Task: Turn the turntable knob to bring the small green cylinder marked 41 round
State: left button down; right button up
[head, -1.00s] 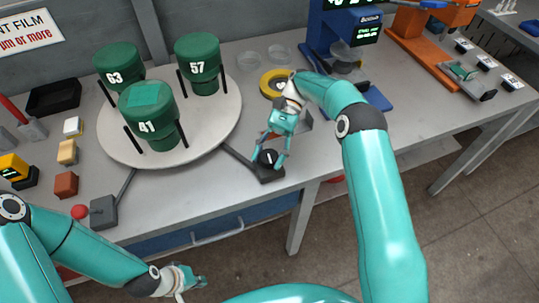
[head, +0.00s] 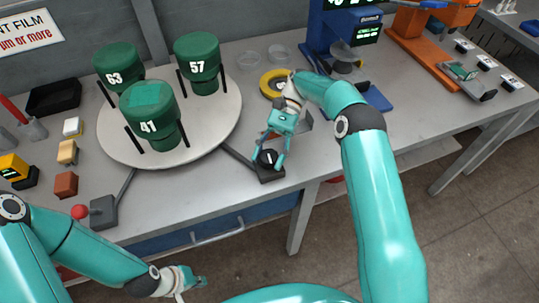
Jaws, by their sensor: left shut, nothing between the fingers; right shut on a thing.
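The round white turntable (head: 205,137) stands on the grey bench and carries green cylinders marked 41 (head: 148,128), 57 (head: 197,52) and 63 (head: 114,62). Cylinder 41 is at the front, with a lighter green square on its top, between dark posts. The black turntable knob (head: 267,158) sits on a dark base at the bench's front edge, linked by a bar to the turntable. My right gripper (head: 270,157) points down with its fingers shut on the knob. My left gripper (head: 190,281) is low in front of the bench, shut and empty, apart from everything.
A red-tipped lever (head: 80,212) on a grey box stands at the front left. Small blocks (head: 66,184) lie left of the turntable. A yellow ring (head: 274,83) and a blue machine (head: 337,40) are behind my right arm.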

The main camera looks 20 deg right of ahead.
dwell(0.7)
jog(key=o, duration=1.2)
jog(key=shift+c, duration=0.2)
